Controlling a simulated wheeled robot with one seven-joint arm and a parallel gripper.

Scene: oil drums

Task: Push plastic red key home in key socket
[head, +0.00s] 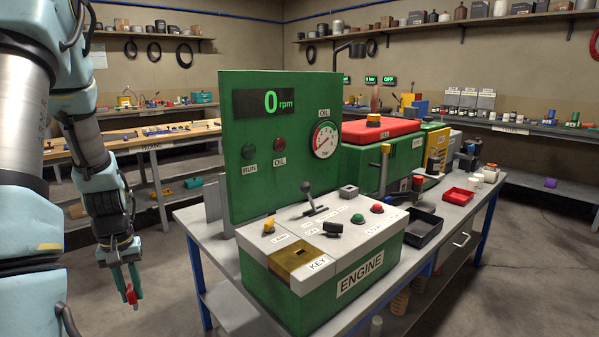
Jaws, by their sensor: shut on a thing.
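My gripper (128,284) hangs at the left of the head view, fingers pointing down, shut on the small red key (131,296). The key shows between and just below the fingertips, in the air over the floor and clear of the bench's left side. The key socket area is a brass-coloured plate (293,258) on the front left of the green engine box's top, with a "KEY" label (319,264) beside it. The plate is well to the right of my gripper, apart from it. The socket opening itself is too small to make out.
The engine box (345,287) carries a lever (308,196), a yellow knob (269,225), and green and red buttons. A tall green panel (262,185) reading 0 rpm stands behind it. A black tray (424,229) lies to its right. Open floor lies left of the bench.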

